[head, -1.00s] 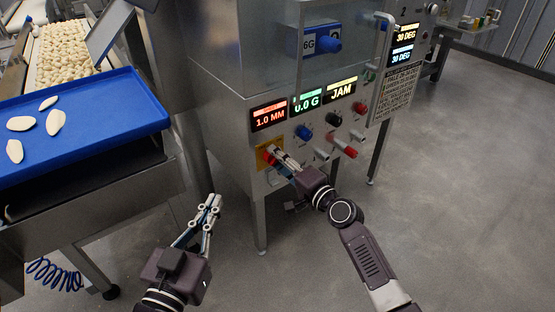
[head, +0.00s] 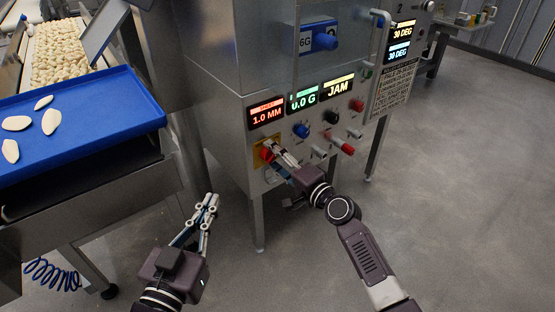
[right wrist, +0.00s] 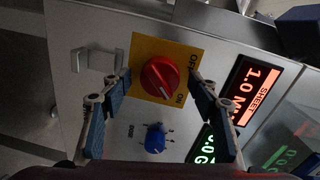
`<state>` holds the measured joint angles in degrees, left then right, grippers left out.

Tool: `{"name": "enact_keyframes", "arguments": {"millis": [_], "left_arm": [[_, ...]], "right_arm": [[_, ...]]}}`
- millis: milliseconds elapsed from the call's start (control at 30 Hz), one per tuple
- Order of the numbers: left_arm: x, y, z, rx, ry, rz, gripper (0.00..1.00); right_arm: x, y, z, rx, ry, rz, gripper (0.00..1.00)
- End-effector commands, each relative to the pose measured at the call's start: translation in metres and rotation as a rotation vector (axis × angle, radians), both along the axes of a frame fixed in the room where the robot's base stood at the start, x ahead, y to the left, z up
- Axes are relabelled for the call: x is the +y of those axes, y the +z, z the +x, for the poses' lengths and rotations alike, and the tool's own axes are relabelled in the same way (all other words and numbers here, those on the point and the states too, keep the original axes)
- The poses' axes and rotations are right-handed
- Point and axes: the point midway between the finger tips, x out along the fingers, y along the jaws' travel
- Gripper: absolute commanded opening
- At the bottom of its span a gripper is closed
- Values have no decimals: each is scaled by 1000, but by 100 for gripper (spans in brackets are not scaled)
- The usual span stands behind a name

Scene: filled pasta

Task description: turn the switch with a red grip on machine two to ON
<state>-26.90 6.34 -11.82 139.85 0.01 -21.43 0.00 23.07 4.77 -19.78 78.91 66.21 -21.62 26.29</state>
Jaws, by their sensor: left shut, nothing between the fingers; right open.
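The red-gripped switch (right wrist: 160,77) sits on a yellow plate (right wrist: 148,48) marked OFF and ON in the right wrist view. In the head view the switch (head: 267,153) is at the lower left of the machine's front panel, partly hidden by my right gripper. My right gripper (right wrist: 160,84) is open, its fingers on either side of the red grip with gaps between; I cannot tell whether they touch it. In the head view the right gripper (head: 275,151) reaches the plate. My left gripper (head: 212,199) is shut and empty, low in front of the blue tray's stand.
Displays reading 1.0 MM (head: 267,115), 0.0 G (head: 304,97) and JAM (head: 338,87) sit above several knobs. A blue knob (right wrist: 155,138) and a metal handle (right wrist: 98,58) are near the switch. A blue tray (head: 100,135) stands left. Floor at right is clear.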

Motion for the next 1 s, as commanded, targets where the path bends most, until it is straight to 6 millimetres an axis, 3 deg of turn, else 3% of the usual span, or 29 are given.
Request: {"name": "enact_keyframes", "arguments": {"millis": [167, 700, 1000], "left_arm": [[0, -1, 0, 2, 0, 0, 0], [0, 0, 0, 1, -1, 0, 0], [0, 0, 0, 0, -1, 0, 0]], "right_arm": [[-8, 0, -10, 1, 0, -1, 55], [-64, 6, -88, 1, 0, -2, 55], [-71, 8, -97, 1, 0, 1, 55]]}}
